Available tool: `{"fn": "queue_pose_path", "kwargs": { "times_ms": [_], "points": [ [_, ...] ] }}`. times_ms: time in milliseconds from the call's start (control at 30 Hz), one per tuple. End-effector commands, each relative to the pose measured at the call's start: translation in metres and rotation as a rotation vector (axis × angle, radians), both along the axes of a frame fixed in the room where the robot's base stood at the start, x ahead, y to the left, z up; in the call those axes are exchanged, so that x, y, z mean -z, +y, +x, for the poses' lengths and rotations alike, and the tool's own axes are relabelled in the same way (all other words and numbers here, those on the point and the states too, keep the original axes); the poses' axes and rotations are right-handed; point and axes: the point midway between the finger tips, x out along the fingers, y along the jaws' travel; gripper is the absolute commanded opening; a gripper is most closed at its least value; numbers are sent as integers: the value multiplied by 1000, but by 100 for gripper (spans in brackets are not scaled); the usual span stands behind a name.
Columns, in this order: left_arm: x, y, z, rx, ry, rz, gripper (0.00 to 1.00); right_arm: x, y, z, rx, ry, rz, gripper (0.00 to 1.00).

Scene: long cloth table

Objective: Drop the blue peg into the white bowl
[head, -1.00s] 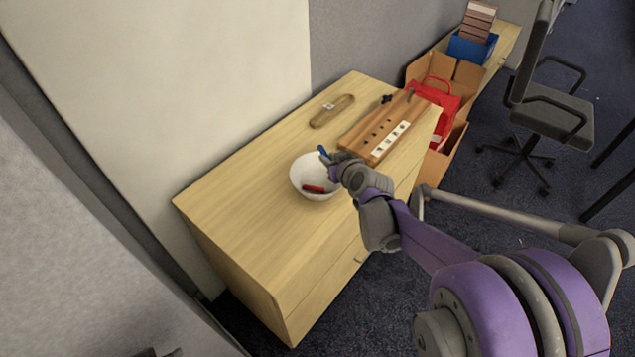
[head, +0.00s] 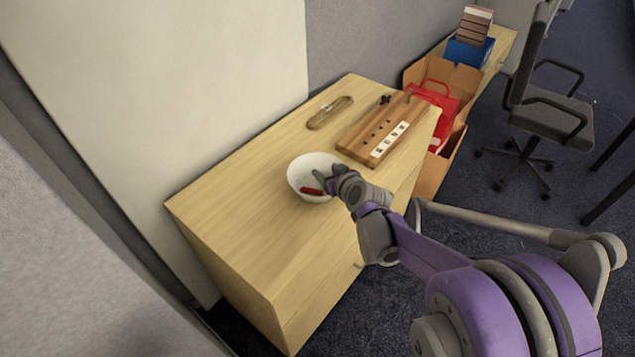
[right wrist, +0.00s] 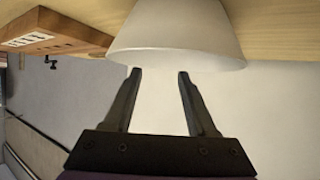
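The white bowl (head: 299,174) stands on the wooden table, and its outer wall also shows in the right wrist view (right wrist: 180,30). A red peg (head: 311,191) lies inside it. My right gripper (head: 321,177) is at the bowl's right side, with its fingertips over the bowl in the head view. In the right wrist view its two fingers (right wrist: 159,74) stand apart with nothing visible between them. The blue peg does not show in either view now; the bowl's inside is partly hidden by the gripper. My left gripper is not in view.
A wooden board (head: 365,140) with holes and white labels lies behind the bowl. A small oval wooden tray (head: 318,123) and a black item (head: 385,99) are farther back. A cardboard box with a red bag (head: 437,108) stands beyond. The table's near left is clear.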

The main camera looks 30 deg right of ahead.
Motion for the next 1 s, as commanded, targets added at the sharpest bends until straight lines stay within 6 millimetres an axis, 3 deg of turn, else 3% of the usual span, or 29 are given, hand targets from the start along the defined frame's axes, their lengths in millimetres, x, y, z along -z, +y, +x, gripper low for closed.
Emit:
{"fn": "queue_pose_path", "kwargs": {
  "times_ms": [333, 800, 1000],
  "points": [
    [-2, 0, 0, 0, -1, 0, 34, -5, 0, -7, 1, 0, 0, 57],
    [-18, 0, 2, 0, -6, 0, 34, -44, 8, -77, 1, 0, 0, 57],
    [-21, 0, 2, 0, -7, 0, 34, -51, 9, -92, 0, 0, 1, 57]
  ]
}}
